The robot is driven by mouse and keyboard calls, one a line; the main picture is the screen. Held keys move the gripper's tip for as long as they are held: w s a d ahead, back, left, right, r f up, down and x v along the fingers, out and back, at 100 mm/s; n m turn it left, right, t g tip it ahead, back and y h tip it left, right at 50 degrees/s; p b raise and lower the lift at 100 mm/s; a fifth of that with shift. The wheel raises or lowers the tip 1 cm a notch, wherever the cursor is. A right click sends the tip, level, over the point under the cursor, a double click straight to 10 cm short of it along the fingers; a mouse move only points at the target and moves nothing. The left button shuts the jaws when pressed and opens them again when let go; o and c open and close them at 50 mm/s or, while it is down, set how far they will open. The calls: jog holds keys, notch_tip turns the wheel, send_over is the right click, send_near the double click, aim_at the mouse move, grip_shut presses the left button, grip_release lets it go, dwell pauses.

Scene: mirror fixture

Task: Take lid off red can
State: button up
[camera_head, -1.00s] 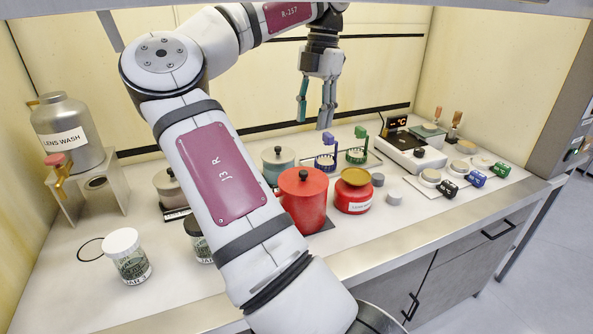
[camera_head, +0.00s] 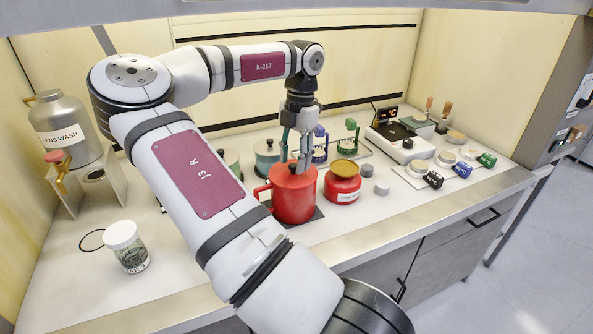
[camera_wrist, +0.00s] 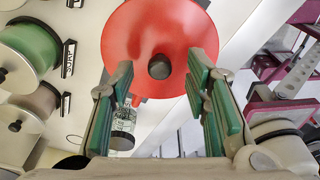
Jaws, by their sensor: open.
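The red can (camera_head: 293,200) stands on a dark square mat on the bench, with a handle on its left side. Its red lid (camera_head: 284,178) is on top and has a dark knob. In the wrist view the round red lid (camera_wrist: 140,40) fills the top middle, and its dark knob (camera_wrist: 159,67) lies ahead of and between the fingers. My gripper (camera_head: 296,160) points down just over the lid, its fingers on either side of the knob. Contact with the lid cannot be told.
A red jar with a yellow-brown lid (camera_head: 343,182) stands close on the right, with small grey pieces beside it. A teal pot (camera_head: 267,157) is behind left. A white-lidded jar (camera_head: 127,247) and the lens wash tank (camera_head: 66,127) are at left.

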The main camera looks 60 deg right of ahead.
jog(key=shift+a+f, duration=0.1)
jog(key=shift+f, duration=0.45)
grip_shut()
jog(key=shift+r, duration=0.15)
